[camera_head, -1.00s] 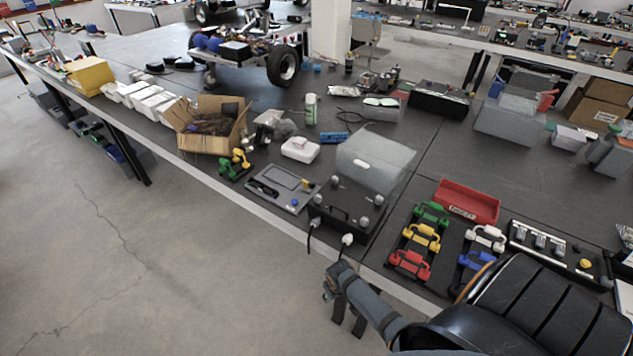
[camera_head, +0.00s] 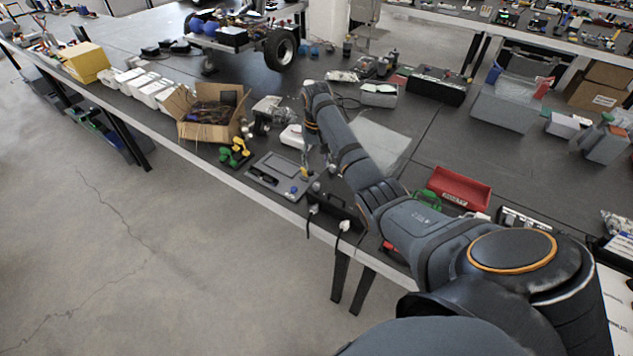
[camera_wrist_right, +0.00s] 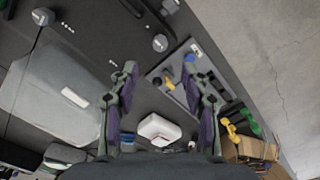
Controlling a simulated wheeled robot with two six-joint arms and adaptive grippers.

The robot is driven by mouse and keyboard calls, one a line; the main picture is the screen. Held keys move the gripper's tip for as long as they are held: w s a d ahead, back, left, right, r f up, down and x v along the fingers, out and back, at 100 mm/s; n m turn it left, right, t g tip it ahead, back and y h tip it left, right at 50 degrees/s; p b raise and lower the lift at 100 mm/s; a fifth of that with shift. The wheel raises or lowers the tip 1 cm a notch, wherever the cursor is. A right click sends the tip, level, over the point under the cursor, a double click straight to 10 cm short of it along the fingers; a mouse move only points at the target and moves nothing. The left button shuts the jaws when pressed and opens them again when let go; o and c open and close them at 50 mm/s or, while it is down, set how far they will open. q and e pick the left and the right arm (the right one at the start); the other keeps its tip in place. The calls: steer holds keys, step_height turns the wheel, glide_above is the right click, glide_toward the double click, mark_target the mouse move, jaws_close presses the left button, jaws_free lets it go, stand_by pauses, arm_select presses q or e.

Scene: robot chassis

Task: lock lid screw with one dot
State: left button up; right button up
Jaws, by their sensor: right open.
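A black box (camera_head: 338,208) with round grey knobs on top stands at the front edge of the bench; its translucent lid (camera_head: 384,139) is raised behind it. The lid also shows in the right wrist view (camera_wrist_right: 58,85). My right gripper (camera_wrist_right: 160,70) is open and empty above the bench. My left gripper is out of view.
A grey panel (camera_head: 280,176) with a blue knob lies left of the box. A white case (camera_head: 292,137), a cardboard box (camera_head: 210,112) and yellow-green parts (camera_head: 235,153) are nearby. A red bin (camera_head: 458,187) stands to the right. My right arm hides part of the bench.

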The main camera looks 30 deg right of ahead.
mark_target(316, 185)
step_height(316, 185, down, 10)
steer(key=shift+f+p, duration=0.1)
steer(key=shift+p, duration=0.35)
jaws_close()
